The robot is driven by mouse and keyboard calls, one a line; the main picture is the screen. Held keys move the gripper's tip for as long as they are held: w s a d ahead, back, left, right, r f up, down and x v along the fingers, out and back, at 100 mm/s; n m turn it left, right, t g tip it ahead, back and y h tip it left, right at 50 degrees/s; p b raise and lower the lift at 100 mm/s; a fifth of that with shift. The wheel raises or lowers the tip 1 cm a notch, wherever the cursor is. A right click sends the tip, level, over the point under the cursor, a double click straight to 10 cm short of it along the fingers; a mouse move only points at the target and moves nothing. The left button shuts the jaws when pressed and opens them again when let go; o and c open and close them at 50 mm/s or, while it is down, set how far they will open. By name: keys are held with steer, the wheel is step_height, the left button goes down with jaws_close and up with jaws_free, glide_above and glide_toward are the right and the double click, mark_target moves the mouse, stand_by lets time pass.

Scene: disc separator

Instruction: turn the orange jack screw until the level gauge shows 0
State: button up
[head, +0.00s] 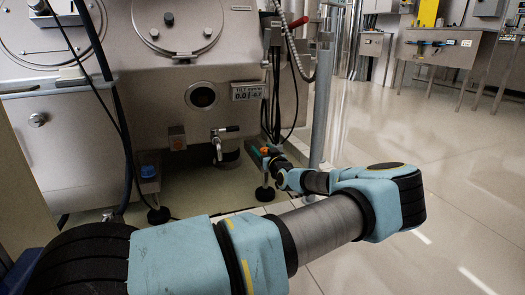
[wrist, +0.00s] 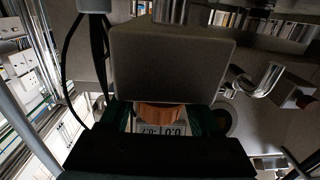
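The orange jack screw (head: 264,151) is low on the machine, above a support foot, in the head view. In the wrist view the orange screw (wrist: 160,113) lies between the dark green fingers of my gripper (wrist: 160,120). The fingers are close to both sides of it; I cannot tell whether they touch it. In the head view my gripper (head: 268,155) is at the screw, small and partly hidden. The level gauge (head: 248,91) on the machine front seems to read 0.0 and about -0.7. In the wrist view the gauge (wrist: 160,130) appears upside down behind the screw.
A tap (head: 219,142) sticks out left of the screw. A grey upright pole (head: 322,90) stands close to the right of my gripper. A grey block (wrist: 170,65) fills the upper middle of the wrist view. Open tiled floor (head: 440,170) lies to the right.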

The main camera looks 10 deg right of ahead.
jaws_close()
steer(key=shift+r+m+h+p, duration=0.3)
steer(key=shift+h+p, duration=0.2)
steer(key=shift+p, duration=0.35)
